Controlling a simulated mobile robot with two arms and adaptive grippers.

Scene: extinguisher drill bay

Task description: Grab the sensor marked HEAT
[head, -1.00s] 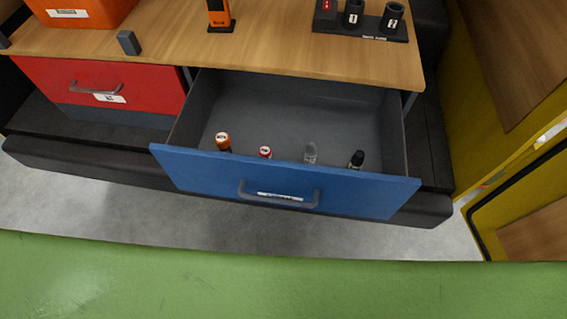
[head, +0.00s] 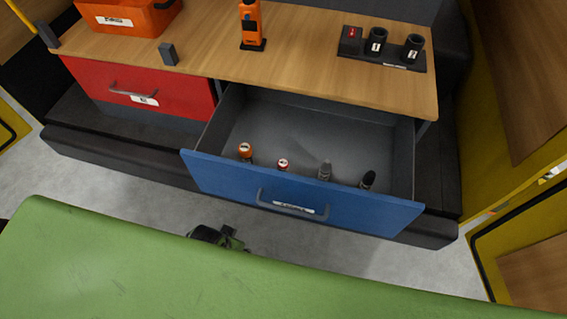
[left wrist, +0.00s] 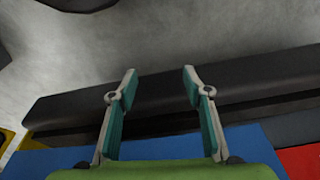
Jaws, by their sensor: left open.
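The open blue drawer (head: 300,200) holds several small upright items along its front wall in the head view. My left gripper (left wrist: 159,76) is open and empty in the left wrist view, over the floor and dark ledge. A dark piece, seemingly of that gripper (head: 218,237), shows below the drawer in the head view. My right gripper is not in view.
A wooden bench top (head: 310,68) lies behind the drawer, with an orange box (head: 150,18), an orange device (head: 250,25) and a black holder (head: 383,50) on it. A shut red drawer (head: 135,88) is at left. A dark ledge (head: 120,155) runs below.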

